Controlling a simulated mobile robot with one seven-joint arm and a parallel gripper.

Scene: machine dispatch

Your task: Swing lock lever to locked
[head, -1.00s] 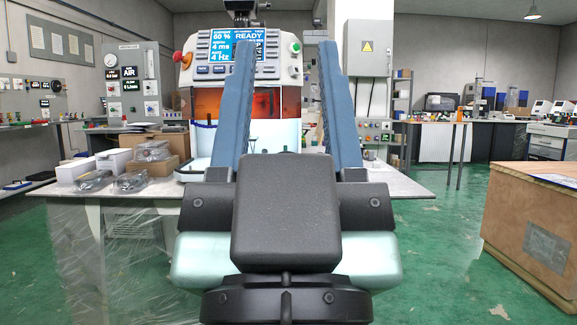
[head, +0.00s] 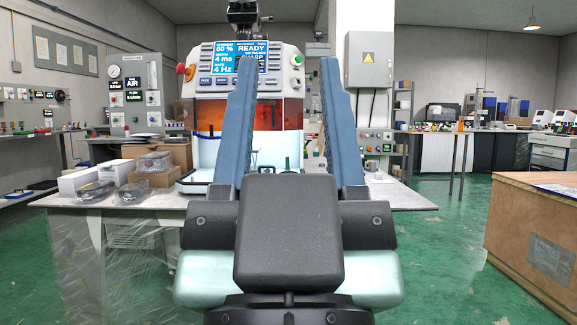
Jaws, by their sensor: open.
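My gripper (head: 288,75) is in the foreground of the head view, its two long blue fingers spread wide apart and nothing between them. Beyond it stands a white machine (head: 204,110) with a blue READY display (head: 238,56) and an orange window (head: 210,117) on the workbench. The fingers cover part of the machine's front. I cannot make out a lock lever for certain; a small dark green upright part (head: 287,163) shows low between the fingers.
The workbench (head: 150,203) holds cardboard boxes (head: 157,150) and bagged parts (head: 132,191) left of the machine. A grey cabinet (head: 369,54) hangs on the pillar behind. A wooden crate (head: 530,235) stands at right. Green floor (head: 430,255) is open between bench and crate.

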